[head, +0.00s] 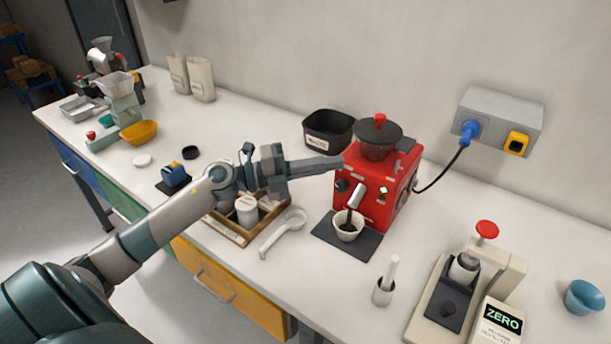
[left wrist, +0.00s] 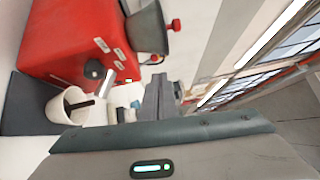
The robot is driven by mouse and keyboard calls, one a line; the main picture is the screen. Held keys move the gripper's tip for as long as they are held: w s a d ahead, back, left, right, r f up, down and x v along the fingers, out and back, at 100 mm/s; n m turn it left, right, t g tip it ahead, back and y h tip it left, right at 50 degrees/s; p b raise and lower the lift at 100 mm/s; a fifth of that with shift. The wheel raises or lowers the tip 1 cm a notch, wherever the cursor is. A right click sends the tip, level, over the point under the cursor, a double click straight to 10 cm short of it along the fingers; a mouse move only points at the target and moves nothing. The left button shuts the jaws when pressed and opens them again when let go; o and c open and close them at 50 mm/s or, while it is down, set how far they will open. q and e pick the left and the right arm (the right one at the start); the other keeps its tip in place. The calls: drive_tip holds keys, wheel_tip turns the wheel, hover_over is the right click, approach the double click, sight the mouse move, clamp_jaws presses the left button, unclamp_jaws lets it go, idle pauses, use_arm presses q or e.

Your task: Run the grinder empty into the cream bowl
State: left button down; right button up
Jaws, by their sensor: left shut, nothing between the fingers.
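The cream bowl (head: 346,234) sits on a dark mat under the metal spout (head: 357,195). A dark streak runs from the spout into the bowl. My left gripper (head: 338,165) is shut and empty, its fingertips close to the grinder's upper left side; I cannot tell if they touch. The left wrist view shows the closed fingers (left wrist: 160,95), the grinder (left wrist: 85,45) and the bowl (left wrist: 65,112). My right gripper is not in view.
A black bin (head: 328,132) stands behind the gripper. A blue plug (head: 470,130) sits in the wall box.

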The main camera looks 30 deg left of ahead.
use_arm(q)
drive_tip(key=b+v, duration=0.1)
drive_tip(key=v, duration=0.4)
drive_tip(key=shift+s+a+b, duration=0.1)
drive_tip(key=shift+b, duration=0.25)
drive_tip(key=shift+s, duration=0.1)
idle(0.3)
